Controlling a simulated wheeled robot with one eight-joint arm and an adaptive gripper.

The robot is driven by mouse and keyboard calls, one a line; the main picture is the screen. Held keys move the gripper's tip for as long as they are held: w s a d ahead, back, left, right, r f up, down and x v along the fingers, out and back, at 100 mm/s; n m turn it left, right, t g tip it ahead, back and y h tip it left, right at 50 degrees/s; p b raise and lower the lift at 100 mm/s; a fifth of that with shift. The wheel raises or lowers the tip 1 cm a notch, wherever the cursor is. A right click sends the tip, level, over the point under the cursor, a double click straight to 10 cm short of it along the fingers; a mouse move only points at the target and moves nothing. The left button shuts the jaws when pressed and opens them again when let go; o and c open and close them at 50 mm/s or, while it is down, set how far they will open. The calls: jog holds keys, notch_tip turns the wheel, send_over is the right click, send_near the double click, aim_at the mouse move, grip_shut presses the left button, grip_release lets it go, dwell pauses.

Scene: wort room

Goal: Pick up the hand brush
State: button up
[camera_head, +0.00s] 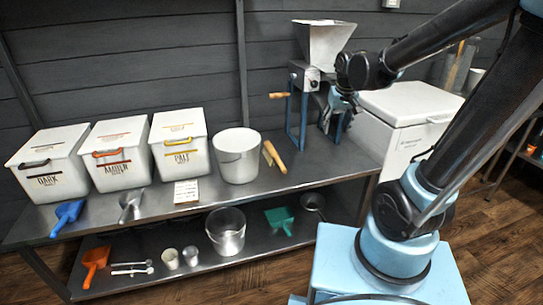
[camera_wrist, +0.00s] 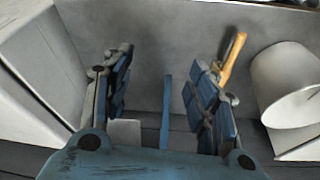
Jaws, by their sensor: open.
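The hand brush (camera_head: 273,157) has a pale wooden body and lies on the upper steel shelf, just right of the white bucket. In the wrist view, its wooden handle (camera_wrist: 234,52) shows beyond my right finger, which hides part of it. My gripper (camera_wrist: 160,72) is open, with its two blue fingers apart and no brush between them. In the head view, my gripper (camera_head: 340,103) is up by the grain mill, to the right of the brush and apart from it.
The white bucket (camera_head: 237,157) stands close beside the brush; it also shows in the wrist view (camera_wrist: 292,82). The blue-framed mill (camera_head: 300,95) with its wooden crank handle (camera_head: 279,95) stands at the back. A white box (camera_head: 400,125) is at right. Labelled bins (camera_head: 180,142) stand at left.

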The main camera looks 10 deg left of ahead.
jog(key=w+a+f+n, duration=0.15)
jog(key=w+a, duration=0.25)
jog(key=a, duration=0.9)
jog(key=n+y, duration=0.1)
send_near(272, 149)
jog(key=x, duration=0.3)
jog(key=s+x, duration=0.1)
jog(key=x, duration=0.1)
jog(key=shift+w+a+f, duration=0.1)
jog(key=shift+a+f, duration=0.05)
jog(key=shift+a, duration=0.05)
jog(key=shift+w+x, duration=0.2)
jog(key=shift+x, duration=0.85)
jog(key=shift+w+x, duration=0.2)
jog(key=shift+x, duration=0.85)
jog(key=shift+w+f, duration=0.15)
jog(key=shift+f, duration=0.25)
grip_shut()
